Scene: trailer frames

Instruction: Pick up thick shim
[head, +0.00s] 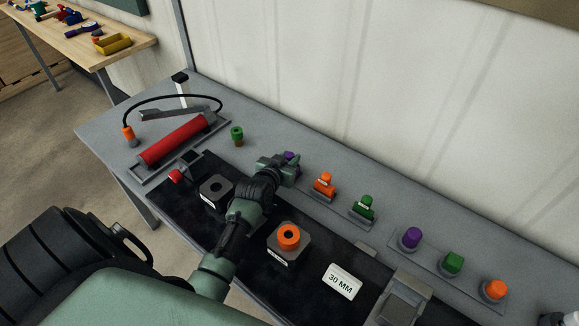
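My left gripper (286,166) is over the grey bench, at the left end of a row of coloured pieces. A purple piece (289,155) there is mostly hidden by the gripper, and I cannot tell whether the fingers touch it. An orange piece (324,181) and a green piece (364,206) stand in labelled holders to its right. The labels are too small to read, so I cannot tell which piece is the thick shim. I cannot make out my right gripper.
Purple (411,238), green (452,262) and orange (494,289) cylinders stand further right. A red hand pump (172,140) lies at left.

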